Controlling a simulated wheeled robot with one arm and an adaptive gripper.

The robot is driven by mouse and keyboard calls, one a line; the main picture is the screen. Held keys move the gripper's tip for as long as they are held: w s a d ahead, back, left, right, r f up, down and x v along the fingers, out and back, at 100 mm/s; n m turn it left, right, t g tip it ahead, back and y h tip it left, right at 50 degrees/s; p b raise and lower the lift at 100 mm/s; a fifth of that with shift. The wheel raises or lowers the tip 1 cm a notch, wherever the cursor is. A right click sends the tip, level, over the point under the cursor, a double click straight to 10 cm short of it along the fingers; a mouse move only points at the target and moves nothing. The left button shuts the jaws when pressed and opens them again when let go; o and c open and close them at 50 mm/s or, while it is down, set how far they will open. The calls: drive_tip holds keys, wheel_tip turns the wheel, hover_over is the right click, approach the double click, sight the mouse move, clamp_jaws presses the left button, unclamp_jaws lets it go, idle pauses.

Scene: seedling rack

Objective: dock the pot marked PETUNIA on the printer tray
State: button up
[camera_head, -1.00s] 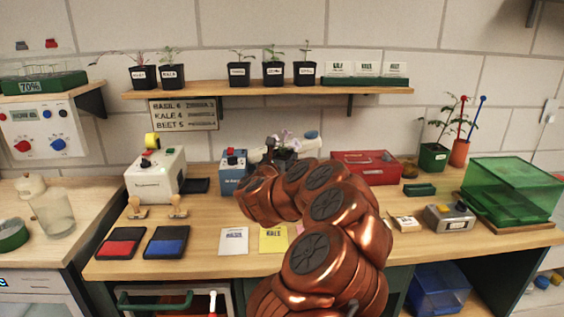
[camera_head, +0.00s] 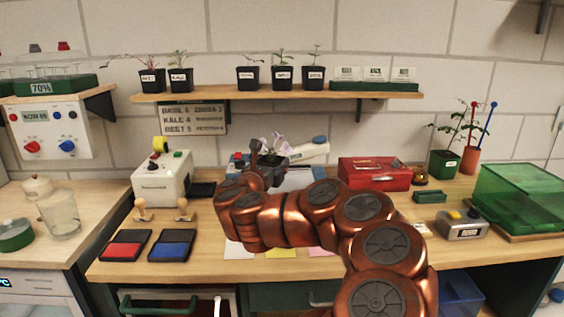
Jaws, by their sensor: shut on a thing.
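A dark pot with a pale purple flowering plant (camera_head: 273,143) is held above the bench in my gripper (camera_head: 262,165). Any marking on this pot is not readable. My gripper is shut on it, and its fingers are partly hidden by my own copper arm. The white printer (camera_head: 163,178) with a yellow roll on top stands to the left of my gripper. A dark flat tray (camera_head: 201,190) lies at its right side and looks empty.
Stamps (camera_head: 183,212), a red ink pad (camera_head: 125,246) and a blue ink pad (camera_head: 171,246) lie in front of the printer. Potted seedlings line the shelf (camera_head: 230,96).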

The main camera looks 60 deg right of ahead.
drive_tip(key=v, duration=0.3)
drive_tip(key=w+v, duration=0.1)
drive_tip(key=v, duration=0.1)
drive_tip(key=shift+a+r+b, duration=0.3)
drive_tip(key=shift+a+r, duration=0.05)
drive_tip(key=shift+a, duration=0.1)
drive_tip(key=w+a+r+n+t+y+p, duration=0.25)
drive_tip(key=w+a+n+t+y, duration=0.2)
drive_tip(key=w+a, duration=0.55)
drive_tip(key=w+a+r+n+t+y+p, duration=0.1)
drive_tip(key=w+a+n+t+y+p, duration=0.25)
drive_tip(key=w+a+t, duration=0.6)
drive_tip(key=w+a+f+n+y+p, duration=0.1)
drive_tip(key=w+a+n+y+p, duration=0.1)
drive_tip(key=w+a, duration=0.4)
drive_tip(key=w+a+f+n+g+y+p, duration=0.1)
drive_tip(key=w+a+n+y, duration=0.3)
drive_tip(key=a, duration=1.1)
drive_tip(key=w+y+p, duration=0.1)
drive_tip(key=y, duration=0.2)
drive_tip(key=shift+w+n+p, duration=0.4)
